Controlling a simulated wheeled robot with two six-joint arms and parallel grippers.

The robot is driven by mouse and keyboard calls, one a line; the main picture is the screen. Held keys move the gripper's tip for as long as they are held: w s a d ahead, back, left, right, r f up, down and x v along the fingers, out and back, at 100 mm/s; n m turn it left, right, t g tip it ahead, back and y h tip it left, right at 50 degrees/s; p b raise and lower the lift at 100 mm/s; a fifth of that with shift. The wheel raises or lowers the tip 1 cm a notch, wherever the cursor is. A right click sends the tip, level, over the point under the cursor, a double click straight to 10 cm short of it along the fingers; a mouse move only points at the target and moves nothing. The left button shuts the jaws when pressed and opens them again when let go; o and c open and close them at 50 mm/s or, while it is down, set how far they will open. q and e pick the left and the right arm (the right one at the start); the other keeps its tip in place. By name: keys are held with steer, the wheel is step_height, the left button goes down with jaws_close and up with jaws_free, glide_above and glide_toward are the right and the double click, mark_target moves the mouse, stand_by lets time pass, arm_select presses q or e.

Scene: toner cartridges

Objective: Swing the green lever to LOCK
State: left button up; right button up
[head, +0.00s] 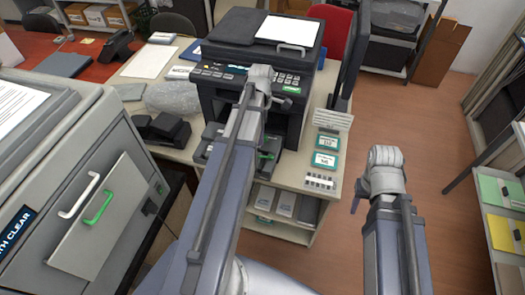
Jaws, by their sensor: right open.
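A black printer (216,60) stands on the pale table, with a dark panel (350,55) standing out at its right side. A small green part (266,155), possibly the green lever, shows low at the printer's front, beside my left arm. It is too small to tell its position, and no LOCK mark can be read. My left gripper (268,103) is in front of the printer, above the green part; its fingers are mostly hidden by the wrist. My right gripper (358,197) is open and empty over the floor, right of the table.
A grey cabinet (60,130) at left has a white handle (79,195) and a green handle (97,208). Small green-edged cards (325,160) lie on the table right of the printer. A shelf rack (500,195) stands far right. The floor between is clear.

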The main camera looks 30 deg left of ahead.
mark_target(261, 156)
arm_select(q)
steer(key=f+b, duration=0.2)
steer(key=s+f+b, duration=0.1)
steer(key=f+b, duration=0.1)
steer(key=f, duration=0.1)
steer(key=f+b, duration=0.2)
steer(key=b, duration=0.1)
steer(key=shift+s+d+f, duration=0.15)
steer(key=shift+d+f, duration=0.1)
steer(key=shift+d, duration=0.05)
jaws_close()
